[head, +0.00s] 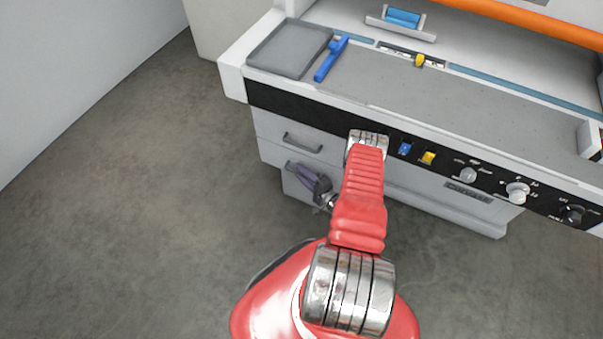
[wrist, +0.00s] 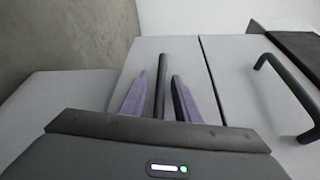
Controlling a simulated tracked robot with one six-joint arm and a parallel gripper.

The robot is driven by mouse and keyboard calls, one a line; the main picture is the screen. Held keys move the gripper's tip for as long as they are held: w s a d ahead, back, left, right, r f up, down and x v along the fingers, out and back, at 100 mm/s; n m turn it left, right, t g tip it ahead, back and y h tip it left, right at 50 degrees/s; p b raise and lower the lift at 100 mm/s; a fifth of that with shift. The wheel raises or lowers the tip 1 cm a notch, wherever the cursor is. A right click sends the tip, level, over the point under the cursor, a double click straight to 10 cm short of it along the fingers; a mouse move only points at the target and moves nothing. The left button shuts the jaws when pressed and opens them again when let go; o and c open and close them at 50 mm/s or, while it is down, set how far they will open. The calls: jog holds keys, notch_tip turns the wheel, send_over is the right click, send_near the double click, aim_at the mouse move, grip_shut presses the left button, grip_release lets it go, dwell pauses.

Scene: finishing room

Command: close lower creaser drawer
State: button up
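The grey creaser has two drawers at its left end. The upper drawer (head: 275,130) has a dark bar handle (head: 302,143), which also shows at the right in the wrist view (wrist: 285,82). The lower drawer (head: 292,188) is partly hidden behind my gripper and arm; I cannot tell how far out it stands. It also shows in the wrist view (wrist: 185,55), with its dark handle bar (wrist: 161,75) between my purple fingers. My gripper (head: 298,168) is open, with visible gaps on both sides of the bar in the wrist view (wrist: 160,90).
A grey tray (head: 288,48) and a blue tool (head: 331,59) lie on the worktop. The floor (head: 130,200) left of the machine is clear, with a pale wall (head: 70,70) beyond.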

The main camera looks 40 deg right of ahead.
jog(key=s+r, duration=0.1)
jog(key=s, duration=1.2)
jog(key=shift+s+d, duration=0.2)
jog(key=shift+d, duration=0.05)
jog(key=shift+s, duration=0.1)
